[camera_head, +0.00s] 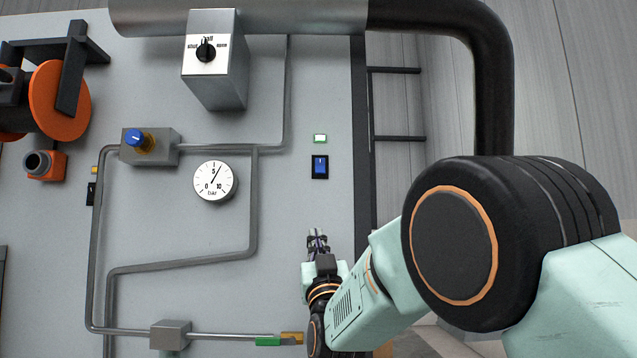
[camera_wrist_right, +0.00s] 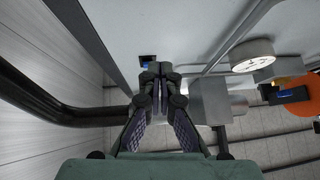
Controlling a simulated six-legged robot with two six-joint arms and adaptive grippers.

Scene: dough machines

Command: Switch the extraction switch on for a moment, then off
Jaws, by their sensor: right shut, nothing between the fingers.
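The blue rocker switch (camera_head: 320,166) in a black frame is on the grey panel, right of the gauge, under a small lit green-white indicator (camera_head: 320,138). It shows no lettering I can read. My right gripper (camera_head: 317,238) is shut and empty, below the switch and apart from it in the head view. In the right wrist view the shut fingers (camera_wrist_right: 158,72) point at the panel, and a small blue part of the switch (camera_wrist_right: 147,60) shows just beyond them, partly hidden by the fingertips. My left gripper is not in view.
A round pressure gauge (camera_head: 215,181), a blue-knobbed valve (camera_head: 135,138) and a selector box (camera_head: 214,75) sit on the panel among grey pipes. A thick black pipe (camera_head: 490,80) bends down at the right. The panel around the switch is clear.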

